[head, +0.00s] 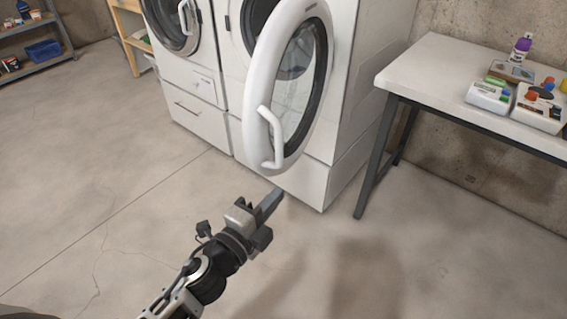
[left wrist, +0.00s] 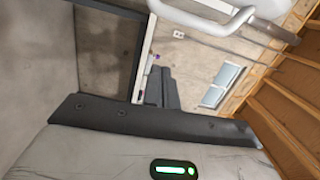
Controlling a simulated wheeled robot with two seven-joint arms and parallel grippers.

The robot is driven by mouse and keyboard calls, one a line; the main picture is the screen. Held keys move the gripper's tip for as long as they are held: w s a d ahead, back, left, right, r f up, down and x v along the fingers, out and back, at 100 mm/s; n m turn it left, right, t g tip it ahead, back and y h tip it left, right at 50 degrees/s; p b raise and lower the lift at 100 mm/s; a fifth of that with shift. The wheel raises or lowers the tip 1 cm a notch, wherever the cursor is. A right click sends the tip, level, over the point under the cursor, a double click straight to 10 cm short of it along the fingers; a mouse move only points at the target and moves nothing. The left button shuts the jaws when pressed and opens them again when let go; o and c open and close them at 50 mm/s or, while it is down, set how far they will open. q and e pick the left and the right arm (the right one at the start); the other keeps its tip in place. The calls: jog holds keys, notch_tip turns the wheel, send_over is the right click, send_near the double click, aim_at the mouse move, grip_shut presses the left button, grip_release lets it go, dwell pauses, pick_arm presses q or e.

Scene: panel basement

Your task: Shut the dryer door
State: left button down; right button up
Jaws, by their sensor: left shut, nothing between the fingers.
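The dryer (head: 355,60) is the right one of two white machines in the head view. Its round door (head: 257,75), with a white rim and dark glass, stands wide open toward me. A white bar handle (head: 268,135) is on the door's near side. My left gripper (head: 270,203) is shut and empty, in front of and just below the door, apart from the handle in the picture. In the left wrist view the gripper fingers (left wrist: 160,88) point up toward a white curved bar (left wrist: 215,25), likely the door handle. My right gripper is not in view.
A second front-loading machine (head: 172,22) stands left of the dryer. A white table (head: 440,75) with bottles and boxes stands at the right. A shelf (head: 30,40) is at the far left. The concrete floor in front is clear.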

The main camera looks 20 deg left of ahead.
pick_arm(q)
jog(key=p+x, duration=0.1)
jog(key=x, duration=0.9)
jog(key=a, duration=0.3)
jog(key=shift+s+a+r+m+p, duration=0.1)
jog(key=shift+a+m+p, duration=0.2)
jog(key=shift+a+p, duration=0.1)
